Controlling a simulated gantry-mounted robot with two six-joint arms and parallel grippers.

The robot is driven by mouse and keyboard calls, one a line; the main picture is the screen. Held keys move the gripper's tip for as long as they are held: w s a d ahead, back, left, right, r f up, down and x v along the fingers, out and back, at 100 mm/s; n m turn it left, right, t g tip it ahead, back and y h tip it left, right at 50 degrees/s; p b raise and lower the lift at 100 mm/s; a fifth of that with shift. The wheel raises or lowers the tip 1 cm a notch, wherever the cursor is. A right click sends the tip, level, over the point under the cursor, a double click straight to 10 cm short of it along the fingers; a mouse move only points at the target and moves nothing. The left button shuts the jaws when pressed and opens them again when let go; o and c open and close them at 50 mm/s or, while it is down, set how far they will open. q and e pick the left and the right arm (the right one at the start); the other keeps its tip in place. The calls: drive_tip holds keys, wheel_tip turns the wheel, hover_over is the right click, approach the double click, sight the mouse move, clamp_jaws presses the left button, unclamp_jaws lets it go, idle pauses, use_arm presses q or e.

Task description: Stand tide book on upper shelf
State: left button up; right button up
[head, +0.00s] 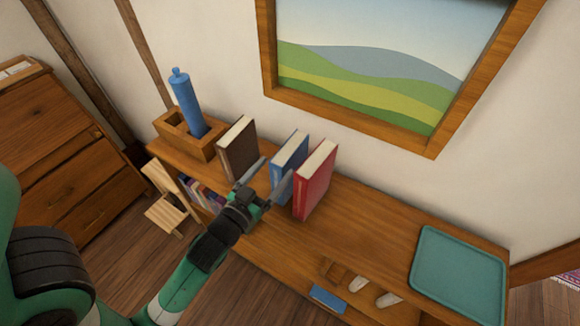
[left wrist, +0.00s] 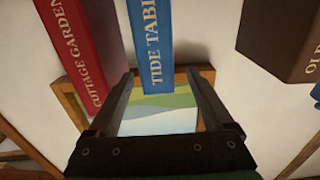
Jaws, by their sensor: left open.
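The blue tide book (head: 290,153) stands upright on the wooden shelf unit's top (head: 370,225), between a brown book and a red book. Its spine, lettered "TIDE TABL", shows in the left wrist view (left wrist: 150,40). My left gripper (head: 266,180) is open in front of that spine. In the left wrist view its two fingers point at the book, one toward each side of the spine. I cannot tell whether they touch it. The space between the fingers near the palm is empty. My right gripper is not in view.
The red book (head: 316,180) stands close to the blue one; the brown book (head: 238,150) is further left. A wooden holder (head: 175,132) with a blue bottle (head: 186,100) is at the left end, a teal tray (head: 458,275) at the right. Bare top lies between red book and tray.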

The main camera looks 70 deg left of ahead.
sight(285, 158)
use_arm(q)
drive_tip(key=shift+p+x, duration=0.65)
drive_tip(key=shift+x, duration=2.15)
drive_tip(key=shift+d+f, duration=0.15)
drive_tip(key=shift+f, duration=0.05)
clamp_jaws()
drive_tip(key=shift+r, duration=0.15)
